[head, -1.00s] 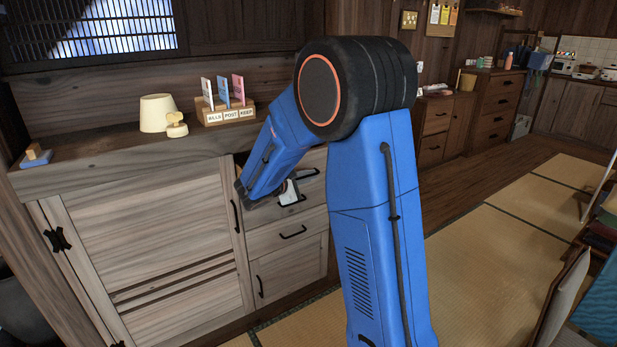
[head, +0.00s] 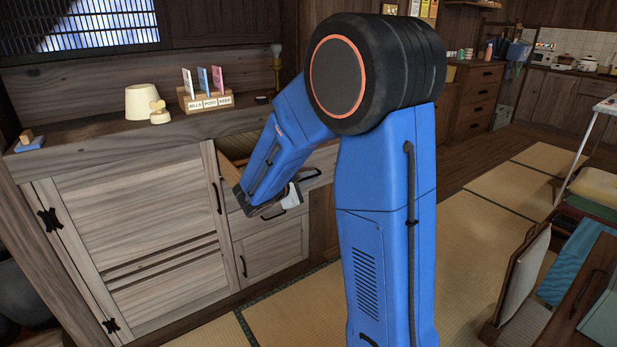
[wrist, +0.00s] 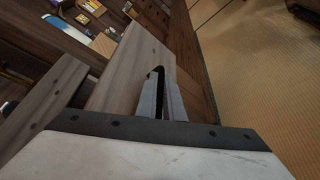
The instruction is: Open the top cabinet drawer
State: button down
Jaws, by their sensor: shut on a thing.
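The top drawer (head: 324,160) of the wooden cabinet (head: 135,215) is pulled partly out in the head view. Its pale side and part of its inside show left of my arm. Its black handle (head: 311,175) shows just right of my gripper (head: 291,197), which is partly hidden by my blue arm. In the wrist view my gripper (wrist: 164,98) is shut on the black handle (wrist: 156,74), in front of the pale wooden drawer front (wrist: 135,62). The far side of the grip is hidden.
On the cabinet top stand a cream lamp (head: 141,102) and a card rack (head: 205,102). Below the drawer are a smaller drawer and a closed door (head: 270,255). Tatami floor (head: 470,240) is open to the right, with a chair (head: 525,275) at lower right.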

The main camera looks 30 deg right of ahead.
jog(key=c, duration=2.2)
grip_release()
jog(key=shift+a, duration=0.1)
jog(key=v, duration=1.7)
jog(key=shift+a, duration=0.15)
